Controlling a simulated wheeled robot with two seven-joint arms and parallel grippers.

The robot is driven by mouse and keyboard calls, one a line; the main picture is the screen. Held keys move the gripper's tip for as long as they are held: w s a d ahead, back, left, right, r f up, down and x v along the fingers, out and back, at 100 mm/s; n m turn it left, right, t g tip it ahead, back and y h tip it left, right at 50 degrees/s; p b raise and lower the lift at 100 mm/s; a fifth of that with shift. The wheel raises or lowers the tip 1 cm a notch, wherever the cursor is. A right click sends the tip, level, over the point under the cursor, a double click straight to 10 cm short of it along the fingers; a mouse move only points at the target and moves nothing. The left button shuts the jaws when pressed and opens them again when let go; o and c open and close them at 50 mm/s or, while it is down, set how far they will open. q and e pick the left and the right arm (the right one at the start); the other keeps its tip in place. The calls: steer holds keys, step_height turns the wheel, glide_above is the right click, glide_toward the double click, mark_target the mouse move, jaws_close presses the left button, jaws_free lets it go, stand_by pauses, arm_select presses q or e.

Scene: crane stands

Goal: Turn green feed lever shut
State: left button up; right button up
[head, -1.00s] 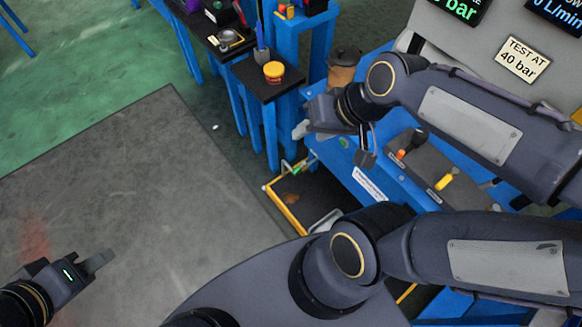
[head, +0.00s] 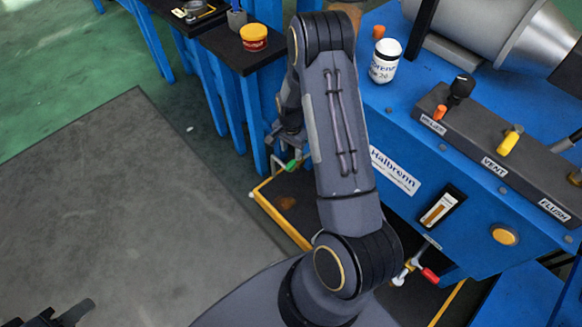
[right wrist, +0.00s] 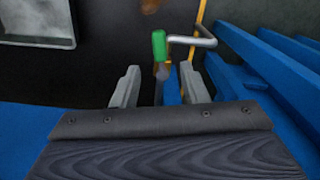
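The green feed lever (head: 291,165) shows low beside the blue bench legs in the head view, just below my right gripper (head: 278,140). My right arm hides part of the area around it. In the right wrist view the green lever handle (right wrist: 159,45) stands upright beside a bent grey pipe. My right gripper (right wrist: 160,88) has its two grey fingers spread apart. The green handle lies beyond the fingertips, roughly in line with the gap and not gripped. My left gripper (head: 72,315) is at the bottom left corner, mostly cut off; whether it is open cannot be seen.
A red-handled lever (head: 430,275) sits low on the blue stand (head: 420,160). The control panel (head: 490,150) carries orange and yellow levers. A yellow-edged dark tray (head: 272,208) lies on the floor. An orange tub (head: 253,37) stands on a black shelf. The grey floor mat is clear.

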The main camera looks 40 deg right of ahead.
mark_target(291, 164)
step_height(291, 164, down, 7)
steer(key=shift+f+b, duration=0.15)
steer(key=shift+b, duration=1.05)
jaws_close()
